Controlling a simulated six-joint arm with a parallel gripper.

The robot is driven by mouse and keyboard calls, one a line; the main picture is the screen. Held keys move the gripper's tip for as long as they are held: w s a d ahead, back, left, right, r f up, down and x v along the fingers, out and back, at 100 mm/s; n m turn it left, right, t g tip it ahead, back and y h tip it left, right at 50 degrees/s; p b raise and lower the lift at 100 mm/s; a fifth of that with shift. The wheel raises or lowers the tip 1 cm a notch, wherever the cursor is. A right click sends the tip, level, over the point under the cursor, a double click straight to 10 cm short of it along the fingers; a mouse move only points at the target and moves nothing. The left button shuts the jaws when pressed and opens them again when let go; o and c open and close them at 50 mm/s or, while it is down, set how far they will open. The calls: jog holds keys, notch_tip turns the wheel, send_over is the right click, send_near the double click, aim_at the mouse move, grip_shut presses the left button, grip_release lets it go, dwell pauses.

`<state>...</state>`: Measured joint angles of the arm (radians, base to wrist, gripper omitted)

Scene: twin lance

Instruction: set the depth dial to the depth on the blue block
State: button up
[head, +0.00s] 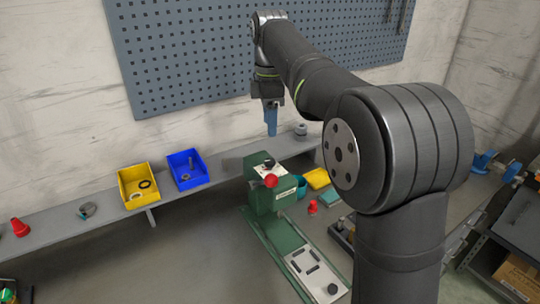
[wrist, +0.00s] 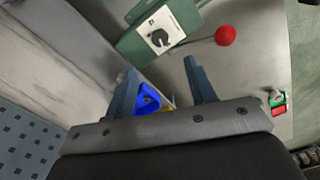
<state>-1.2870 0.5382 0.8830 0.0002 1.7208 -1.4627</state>
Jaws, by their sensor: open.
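A green machine (head: 262,205) carries a white plate with a black knob (head: 268,164) on its top. In the wrist view this black dial knob (wrist: 159,39) sits on the white plate, beyond my fingertips. A second black knob (head: 332,289) sits at the front end of the machine's base; I cannot tell from labels which is the depth dial. My gripper (head: 271,132) points down above and behind the machine, apart from it. Its blue-grey fingers (wrist: 160,67) are open with nothing between them. I cannot make out a clearly blue block or its depth marking.
A red ball handle (head: 271,181) juts from the machine beside the top knob. A yellow bin (head: 138,187) and a blue bin (head: 186,170) stand on the shelf to the left. A yellow block (head: 317,179) and a red piece (head: 312,207) lie right of the machine.

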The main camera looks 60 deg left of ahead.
aim_at(270, 160)
notch_tip(270, 160, down, 11)
jog(key=shift+r, duration=0.1)
dwell(0.3)
jog(key=c, duration=1)
